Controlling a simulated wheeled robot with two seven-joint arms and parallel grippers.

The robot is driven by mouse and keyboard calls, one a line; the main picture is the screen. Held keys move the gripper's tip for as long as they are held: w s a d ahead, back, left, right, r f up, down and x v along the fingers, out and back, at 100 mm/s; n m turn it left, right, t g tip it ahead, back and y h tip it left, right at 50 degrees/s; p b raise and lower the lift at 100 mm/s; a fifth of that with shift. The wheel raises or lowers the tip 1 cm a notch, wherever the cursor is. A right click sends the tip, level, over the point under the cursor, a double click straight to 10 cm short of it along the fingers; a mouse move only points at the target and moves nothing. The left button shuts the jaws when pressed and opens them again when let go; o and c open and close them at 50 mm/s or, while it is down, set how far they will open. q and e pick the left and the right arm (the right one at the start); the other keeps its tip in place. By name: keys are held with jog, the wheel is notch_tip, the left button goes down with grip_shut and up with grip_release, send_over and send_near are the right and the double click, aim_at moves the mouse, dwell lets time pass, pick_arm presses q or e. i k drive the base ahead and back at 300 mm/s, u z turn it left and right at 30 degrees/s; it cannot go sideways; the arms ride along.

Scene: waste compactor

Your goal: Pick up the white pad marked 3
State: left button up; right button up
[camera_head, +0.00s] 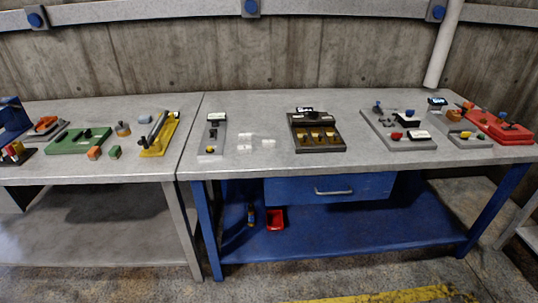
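Several small white pads lie on the grey top of the blue-legged table, between a grey panel and a dark brown panel. One white pad (246,136) lies toward the back, a second white pad (244,147) lies in front of it, and a third white pad (268,143) lies to the right. They are too small and pale for me to read any number, so I cannot tell which is marked 3. Neither of my grippers shows in the head view.
The blue-legged table (380,165) has a closed drawer (290,189) and a lower shelf with a red bin (275,219). The grey panel (214,137) and brown panel (317,134) flank the pads. Another table (90,172) with fixtures adjoins on the left. The floor in front is clear.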

aim_at(267, 143)
jog(key=u, duration=0.45)
jog(key=i, duration=1.55)
jog(key=z, duration=0.55)
